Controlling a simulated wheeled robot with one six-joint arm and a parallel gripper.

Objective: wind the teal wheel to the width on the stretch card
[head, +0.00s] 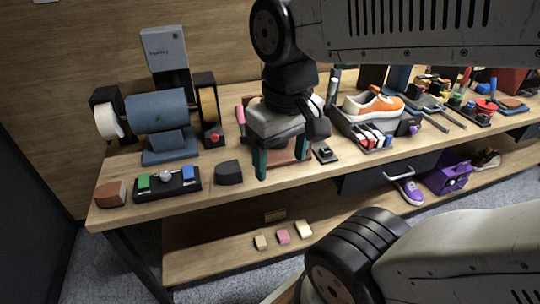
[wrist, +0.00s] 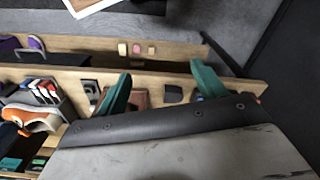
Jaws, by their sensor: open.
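My gripper (head: 282,168) is over the front part of the workbench, pointing down, with its two teal fingers apart and nothing held between them. In the wrist view my gripper (wrist: 160,71) also shows its fingers spread wide. A reddish-brown flat item (wrist: 141,98) lies behind the fingers in that view, and the gripper partly covers it in the head view. I cannot make out a teal wheel or a stretch card in either view; the arm and gripper hide part of the bench.
A blue two-wheeled machine (head: 160,108) stands at the bench's left. A black button box (head: 166,184), brown block (head: 111,193) and dark block (head: 229,172) lie in front. An orange sneaker (head: 373,106) sits above a tray of brushes at right. Small blocks (head: 283,236) lie on the lower shelf.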

